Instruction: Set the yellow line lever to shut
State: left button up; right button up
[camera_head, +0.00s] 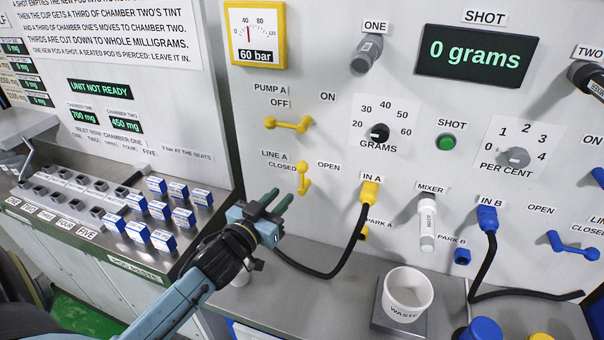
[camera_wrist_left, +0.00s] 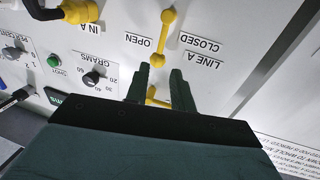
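The yellow line lever (camera_head: 303,178) is mounted on the panel under the LINE A label. It stands upright, between the CLOSED label on its left and the OPEN label on its right. It also shows in the left wrist view (camera_wrist_left: 163,38), which sees the panel upside down. My left gripper (camera_head: 279,196) is just left of and slightly below the lever in the head view, with no visible contact. Its two dark green fingers are apart and empty in the left wrist view (camera_wrist_left: 159,80). My right gripper is not in view.
The yellow pump lever (camera_head: 287,124) lies horizontal above the line lever. A yellow plug (camera_head: 369,193) with a black cable sits in IN A to the right. Blue-and-white boxes (camera_head: 158,186) stand at the left; a white waste cup (camera_head: 407,293) stands at lower right.

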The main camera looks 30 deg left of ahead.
aim_at(301, 175)
pick_arm(q)
jog(key=w, duration=1)
jog(key=shift+w+a, duration=0.25)
jog(key=shift+w, duration=0.1)
grip_shut()
